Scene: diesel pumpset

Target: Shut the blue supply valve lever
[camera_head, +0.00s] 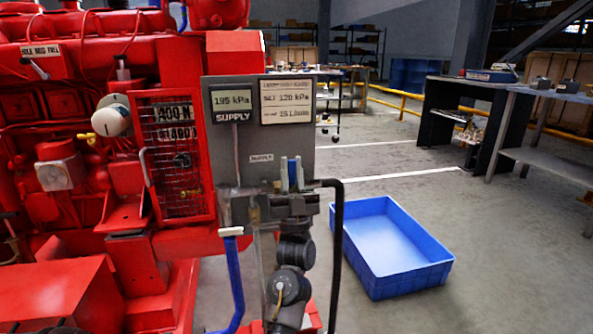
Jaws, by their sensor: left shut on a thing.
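The blue supply valve lever (284,176) stands roughly upright in front of the grey panel (262,139), below the small SUPPLY label. My left gripper (292,188) is at the lever, with my dark arm links coming up from below. It is shut on the lever and partly hides it. The valve body behind and below is largely hidden by my gripper and wrist. The panel's supply display (232,103) reads 195 kPa. A card (287,102) beside it reads SET 120 kPa. My right gripper is not in view.
The red diesel engine (90,130) fills the left side. A blue hose (235,280) hangs below the panel, and a black pipe (338,250) bends down at its right. A blue crate (390,245) sits on the floor at right. Open floor lies beyond it, before dark benches.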

